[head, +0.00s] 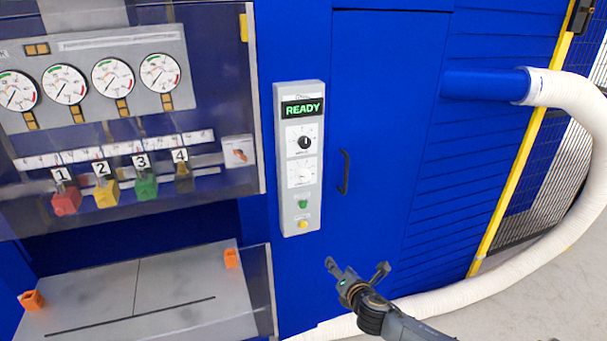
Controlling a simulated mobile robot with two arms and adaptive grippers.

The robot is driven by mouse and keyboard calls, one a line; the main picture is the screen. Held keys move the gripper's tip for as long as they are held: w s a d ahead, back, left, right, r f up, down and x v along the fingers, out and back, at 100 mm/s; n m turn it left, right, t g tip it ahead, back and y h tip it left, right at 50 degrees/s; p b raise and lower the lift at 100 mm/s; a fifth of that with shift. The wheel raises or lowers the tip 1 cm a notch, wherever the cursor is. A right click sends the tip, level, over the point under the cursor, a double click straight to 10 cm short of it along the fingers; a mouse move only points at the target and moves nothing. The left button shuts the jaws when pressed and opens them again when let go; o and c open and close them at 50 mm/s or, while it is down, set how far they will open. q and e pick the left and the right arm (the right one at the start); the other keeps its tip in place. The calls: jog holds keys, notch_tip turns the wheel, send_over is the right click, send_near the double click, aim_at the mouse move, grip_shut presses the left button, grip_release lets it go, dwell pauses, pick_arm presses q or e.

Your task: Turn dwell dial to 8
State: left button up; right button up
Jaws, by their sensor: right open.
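A grey control panel (284,180) stands upright on the blue machine front, with a lit green READY display at its top. Below it are an upper dial with a black knob (304,142) and a lower dial with a pale knob (301,174). The labels and scale numbers are too small to read, so I cannot tell which is the dwell dial or its setting. My right gripper (358,268) is open and empty, below and to the right of the panel, apart from both dials. My left gripper is not in view.
A green button (303,204) and a yellow button (303,223) sit below the dials. A blue door with a black handle (345,172) is right of the panel. A clear guard (256,110) is at left. A thick white hose (592,120) curves down at right.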

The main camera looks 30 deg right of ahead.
aim_at(306, 178)
jog(key=w+a+r+n+t, duration=0.1)
jog(key=r+n+t, duration=0.15)
jog(key=r, duration=0.45)
jog(key=w+a+r+n+t+p, duration=0.1)
jog(key=a+r+n, duration=0.15)
jog(key=r, duration=0.45)
jog(key=w+a+r+n+t, duration=0.1)
jog(key=r+n, duration=0.2)
jog(key=r, duration=0.5)
jog(key=p+x, duration=0.1)
jog(key=x, duration=0.5)
jog(key=p+x, duration=0.1)
jog(key=x, duration=0.5)
jog(key=shift+f, duration=0.25)
jog(key=shift+w+d+f, duration=0.1)
jog(key=shift+w+d, duration=0.1)
jog(key=shift+w, duration=0.45)
grip_shut()
